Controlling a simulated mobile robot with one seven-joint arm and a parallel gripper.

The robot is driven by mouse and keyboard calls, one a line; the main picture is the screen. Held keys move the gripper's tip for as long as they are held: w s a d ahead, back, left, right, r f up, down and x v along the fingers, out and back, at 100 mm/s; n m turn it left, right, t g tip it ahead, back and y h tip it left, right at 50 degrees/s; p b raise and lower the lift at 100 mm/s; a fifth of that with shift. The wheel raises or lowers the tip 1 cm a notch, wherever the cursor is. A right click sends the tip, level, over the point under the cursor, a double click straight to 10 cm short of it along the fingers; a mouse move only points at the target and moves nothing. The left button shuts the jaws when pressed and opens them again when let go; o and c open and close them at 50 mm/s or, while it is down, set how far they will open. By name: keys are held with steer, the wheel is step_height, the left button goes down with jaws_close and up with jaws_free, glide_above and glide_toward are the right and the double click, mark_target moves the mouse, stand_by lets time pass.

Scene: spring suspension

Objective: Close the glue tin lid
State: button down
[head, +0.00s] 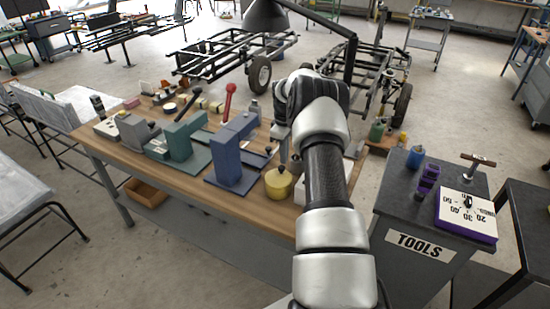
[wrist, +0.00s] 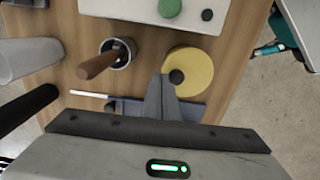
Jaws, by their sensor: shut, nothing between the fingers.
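The yellow glue tin (head: 279,184) stands near the front edge of the wooden bench, just left of my arm, with a dark knob on top. In the wrist view I look down on its round yellow top (wrist: 197,68), with the dark knob at the left side of it. My gripper (wrist: 162,82) is shut and empty. Its fingertips appear just left of the knob; whether they touch it I cannot tell. My gripper is partly hidden by my arm in the head view. How far the lid is raised is unclear.
A cup (wrist: 121,62) with a wooden handle sticking out stands left of the tin in the wrist view. A white box (wrist: 125,8) with a green knob lies beyond. Blue (head: 232,160) and green (head: 184,142) presses stand left on the bench. A tool cart (head: 400,190) is at right.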

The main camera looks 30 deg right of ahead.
steer(key=shift+w+d+f+g+y+b, duration=0.15)
steer(key=shift+d+f+y+b, duration=0.1)
steer(key=shift+f+b, duration=0.15)
steer(key=shift+d+f+g+y+b, duration=0.15)
steer(key=shift+d+f+y+b, duration=0.1)
steer(key=shift+f+b, duration=0.1)
stand_by(0.4)
step_height(320, 180, up, 8)
steer(key=shift+w+d+f, duration=0.15)
steer(key=shift+d+f, duration=0.1)
steer(key=shift+d, duration=0.05)
